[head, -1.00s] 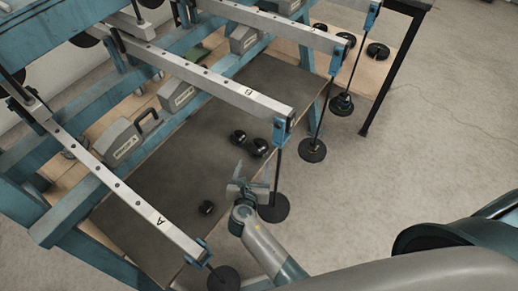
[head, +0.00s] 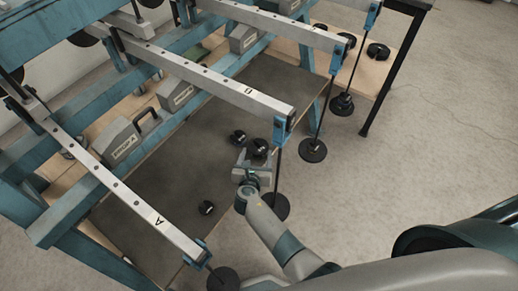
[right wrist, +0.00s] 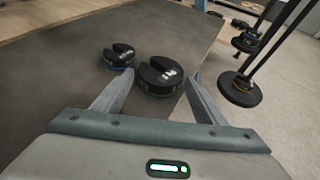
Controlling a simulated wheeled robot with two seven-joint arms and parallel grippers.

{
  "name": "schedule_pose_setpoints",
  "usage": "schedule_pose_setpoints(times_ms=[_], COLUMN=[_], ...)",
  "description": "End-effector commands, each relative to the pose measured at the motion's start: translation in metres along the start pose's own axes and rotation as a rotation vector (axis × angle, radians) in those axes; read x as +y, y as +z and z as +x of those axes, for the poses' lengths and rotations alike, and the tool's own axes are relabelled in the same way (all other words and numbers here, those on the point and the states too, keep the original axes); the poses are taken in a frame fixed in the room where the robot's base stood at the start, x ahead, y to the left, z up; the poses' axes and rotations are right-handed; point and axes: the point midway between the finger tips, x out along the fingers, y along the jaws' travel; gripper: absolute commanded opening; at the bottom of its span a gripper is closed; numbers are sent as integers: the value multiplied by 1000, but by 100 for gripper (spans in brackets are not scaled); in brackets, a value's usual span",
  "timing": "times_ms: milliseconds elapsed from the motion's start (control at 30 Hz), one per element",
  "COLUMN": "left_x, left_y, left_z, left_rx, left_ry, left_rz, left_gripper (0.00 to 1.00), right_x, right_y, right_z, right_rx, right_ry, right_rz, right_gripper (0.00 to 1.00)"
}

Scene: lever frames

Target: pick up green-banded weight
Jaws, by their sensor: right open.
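The green-banded weight (right wrist: 160,76) is a black slotted disc with a green edge low on its side, lying flat on the dark mat. In the head view the same weight (head: 260,147) lies near the mat's right edge; its band is too small to make out there. My right gripper (head: 255,162) is open at the near side of it. In the right wrist view the fingers of my right gripper (right wrist: 162,88) point at the weight, with one fingertip on each side of its near part. I cannot tell whether they touch it. My left gripper is not in view.
A blue-banded black weight (right wrist: 118,56) lies just left of it, and another black weight (head: 206,208) lies nearer on the mat (head: 165,190). Lever beam B (head: 220,85) passes above, lever beam A (head: 130,200) at left. A hanger disc (head: 275,207) hangs beside my right arm.

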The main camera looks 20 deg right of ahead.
Motion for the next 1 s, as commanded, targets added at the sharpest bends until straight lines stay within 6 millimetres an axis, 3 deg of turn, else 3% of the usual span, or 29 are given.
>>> schedule_pose_setpoints(times_ms=[400, 933, 1000], left_x=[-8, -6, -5], left_y=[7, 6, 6], left_z=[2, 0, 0], left_rx=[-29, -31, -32], left_ry=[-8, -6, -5], left_rz=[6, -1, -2], left_gripper=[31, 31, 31], right_x=[-2, -2, -2], right_y=[7, 7, 7], right_z=[46, 48, 48], right_rx=[-1, -1, -1], right_ry=[-1, -1, -1], right_rz=[0, 1, 1], right_gripper=[66, 66, 51])
